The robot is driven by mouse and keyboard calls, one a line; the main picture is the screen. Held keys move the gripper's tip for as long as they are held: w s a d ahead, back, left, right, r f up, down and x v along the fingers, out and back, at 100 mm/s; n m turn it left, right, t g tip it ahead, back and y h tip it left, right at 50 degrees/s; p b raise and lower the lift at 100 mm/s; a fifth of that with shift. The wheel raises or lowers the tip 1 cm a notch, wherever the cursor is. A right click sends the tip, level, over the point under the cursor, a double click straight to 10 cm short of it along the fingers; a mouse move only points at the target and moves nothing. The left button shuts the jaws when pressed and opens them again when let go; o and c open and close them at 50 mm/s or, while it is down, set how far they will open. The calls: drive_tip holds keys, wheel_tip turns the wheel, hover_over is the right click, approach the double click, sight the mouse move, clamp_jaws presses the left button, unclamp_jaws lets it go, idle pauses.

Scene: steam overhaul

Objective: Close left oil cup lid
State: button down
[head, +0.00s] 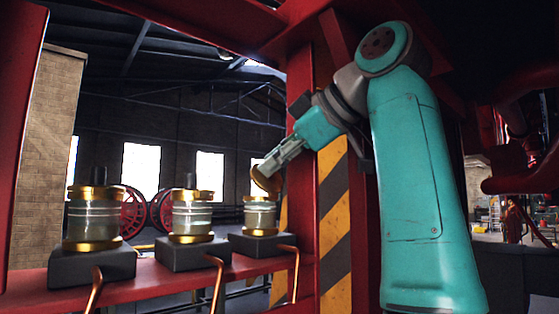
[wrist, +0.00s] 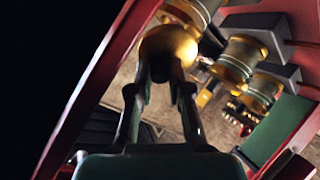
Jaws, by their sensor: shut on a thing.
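Three glass oil cups with brass rims stand in a row in the head view: a left one (head: 95,217), a middle one (head: 190,212) and a right one (head: 259,214). The left and middle cups have flat brass tops with dark knobs. A round brass lid (head: 265,182) stands tilted up above the right cup, whose top looks uncovered. My gripper (head: 272,168) is shut on this lid from the upper right. In the wrist view, the lid (wrist: 168,46) sits at the fingertips of my gripper (wrist: 166,74). The lid's hinge is hidden.
The cups sit on dark blocks on a red shelf (head: 170,277), with copper pipes (head: 217,280) in front. A red post (head: 301,150) and a yellow-black striped panel (head: 334,220) stand close to my arm on the right.

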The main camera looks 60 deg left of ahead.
drive_tip(key=shift+a+h, duration=0.2)
drive_tip(key=shift+h, duration=0.1)
drive_tip(key=c, duration=1.1)
unclamp_jaws()
drive_tip(key=shift+d, duration=0.1)
drive_tip(key=v, duration=1.1)
drive_tip(key=shift+d+r, duration=0.2)
drive_tip(key=shift+d, duration=0.1)
drive_tip(key=shift+w, duration=0.15)
